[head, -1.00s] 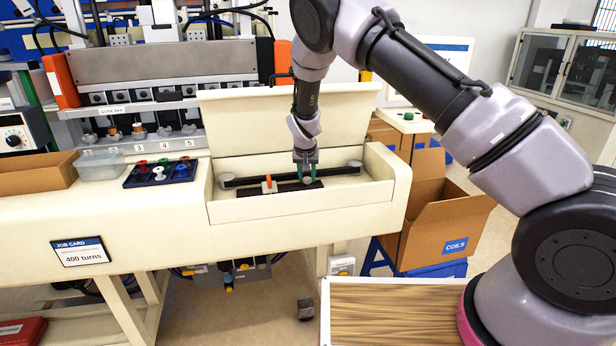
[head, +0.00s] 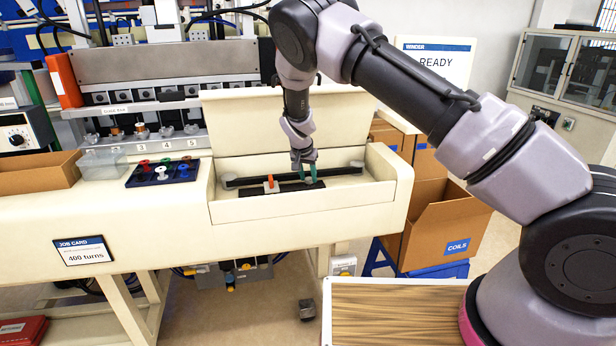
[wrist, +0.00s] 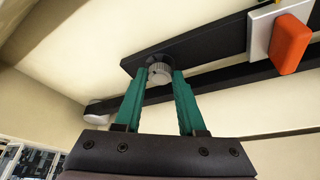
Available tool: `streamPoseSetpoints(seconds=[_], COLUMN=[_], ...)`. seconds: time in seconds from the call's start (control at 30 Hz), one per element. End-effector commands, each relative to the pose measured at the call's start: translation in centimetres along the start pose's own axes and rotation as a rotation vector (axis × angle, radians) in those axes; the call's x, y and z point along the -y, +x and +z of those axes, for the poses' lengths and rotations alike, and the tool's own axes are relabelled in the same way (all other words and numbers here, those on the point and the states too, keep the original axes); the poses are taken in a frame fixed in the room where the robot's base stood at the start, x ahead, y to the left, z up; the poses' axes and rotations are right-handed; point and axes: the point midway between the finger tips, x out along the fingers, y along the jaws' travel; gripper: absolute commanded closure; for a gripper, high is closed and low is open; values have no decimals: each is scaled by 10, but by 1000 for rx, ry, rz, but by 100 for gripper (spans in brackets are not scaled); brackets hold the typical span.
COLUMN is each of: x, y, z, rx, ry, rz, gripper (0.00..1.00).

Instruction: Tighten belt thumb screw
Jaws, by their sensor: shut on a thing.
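The thumb screw (wrist: 160,73) is a small silver knurled knob on a black plate (wrist: 200,48) in the wrist view. My gripper (wrist: 163,78) has its two green fingers on either side of the knob, shut on it. In the head view my gripper (head: 307,177) reaches down into the open cream trough (head: 345,195), and its fingers mostly hide the knob. The dark belt (head: 335,172) runs along the trough behind the plate. It also shows as a black band in the wrist view (wrist: 225,83).
An orange lever (head: 270,183) on a pale block stands left of my gripper, also close by in the wrist view (wrist: 291,43). The raised cream lid (head: 250,125) is behind the trough. A tray of coloured parts (head: 162,172) and a job card (head: 82,251) are at left.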

Motion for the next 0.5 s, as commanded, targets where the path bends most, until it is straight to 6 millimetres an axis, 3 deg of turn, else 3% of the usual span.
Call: streamPoseSetpoints(seconds=[0.03, 0.1, 0.5], x=[0, 0, 1], y=[0, 0, -7], z=[1, 1, 0], rx=[2, 2, 1], ry=[0, -1, -1], rz=[0, 0, -1], gripper=[53, 31, 31])
